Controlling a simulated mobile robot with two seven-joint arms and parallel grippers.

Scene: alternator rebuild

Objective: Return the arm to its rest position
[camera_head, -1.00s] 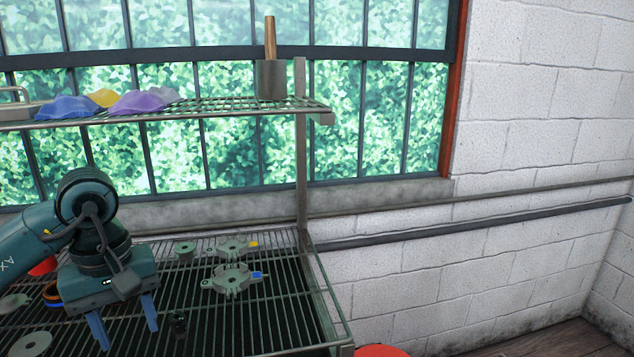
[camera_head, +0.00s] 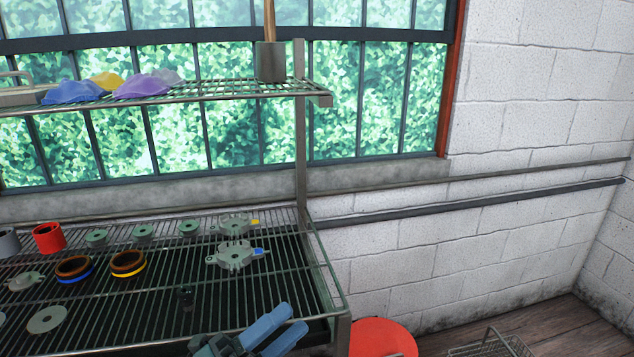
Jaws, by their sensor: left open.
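My left gripper (camera_head: 272,329) shows at the bottom centre of the head view, in front of the rack's front right corner. Its two blue fingers are apart with nothing between them. The rest of the left arm is out of frame. My right gripper is not in view.
The wire rack (camera_head: 200,305) holds grey-green housings (camera_head: 235,255), a red cylinder (camera_head: 48,237), banded rings (camera_head: 127,263) and a flat disc (camera_head: 46,319). An upper shelf (camera_head: 215,92) carries cloths (camera_head: 150,84) and a metal pot (camera_head: 270,60). A red round object (camera_head: 382,338) and wire basket (camera_head: 493,343) stand low right.

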